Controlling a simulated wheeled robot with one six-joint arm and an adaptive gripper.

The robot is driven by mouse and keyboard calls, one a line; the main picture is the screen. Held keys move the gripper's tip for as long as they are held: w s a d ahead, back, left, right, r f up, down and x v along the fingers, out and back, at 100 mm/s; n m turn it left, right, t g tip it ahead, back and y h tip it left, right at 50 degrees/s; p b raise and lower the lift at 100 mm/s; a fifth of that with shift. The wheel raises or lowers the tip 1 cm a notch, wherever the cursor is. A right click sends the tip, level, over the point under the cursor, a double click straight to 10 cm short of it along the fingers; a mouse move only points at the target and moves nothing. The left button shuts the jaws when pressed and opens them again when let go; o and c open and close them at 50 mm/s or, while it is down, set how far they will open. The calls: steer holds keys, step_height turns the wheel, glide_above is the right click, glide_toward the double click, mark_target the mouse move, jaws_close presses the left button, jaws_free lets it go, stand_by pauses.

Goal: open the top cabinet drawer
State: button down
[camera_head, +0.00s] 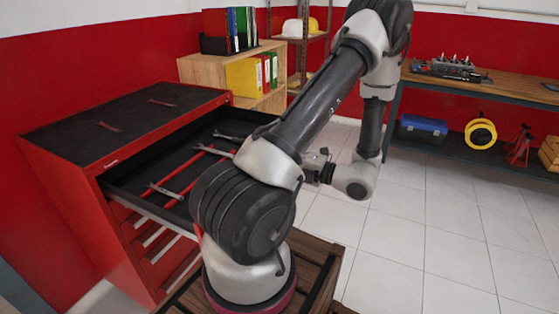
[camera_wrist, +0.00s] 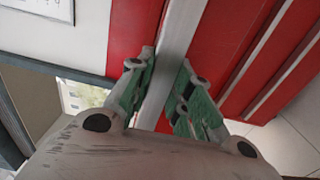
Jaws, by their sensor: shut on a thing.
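The red tool cabinet (camera_head: 75,200) stands at the left in the head view. Its top drawer (camera_head: 130,189) is pulled well out, showing a dark inside. Several wrenches and red-handled tools (camera_head: 190,172) lie in it. My arm hides the drawer's front. My gripper (camera_head: 318,167) is partly hidden behind my arm at that front. In the wrist view, my gripper (camera_wrist: 164,78) has its green-padded fingers on either side of a long pale handle bar (camera_wrist: 180,30) and is shut on it, with the red drawer front behind.
Lower drawers with pale handles (camera_head: 160,245) are shut. A wooden shelf (camera_head: 205,70) with binders stands behind the cabinet. A workbench (camera_head: 490,85) stands at the right, with a blue toolbox (camera_head: 422,128) below. The tiled floor (camera_head: 430,225) between is clear.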

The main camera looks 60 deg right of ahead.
steer(key=shift+a+f, duration=0.1)
steer(key=shift+f, duration=0.1)
steer(key=c, duration=1.4)
jaws_free()
steer(key=shift+o, duration=0.2)
steer(key=s+d, duration=0.1)
steer(key=s, duration=1.1)
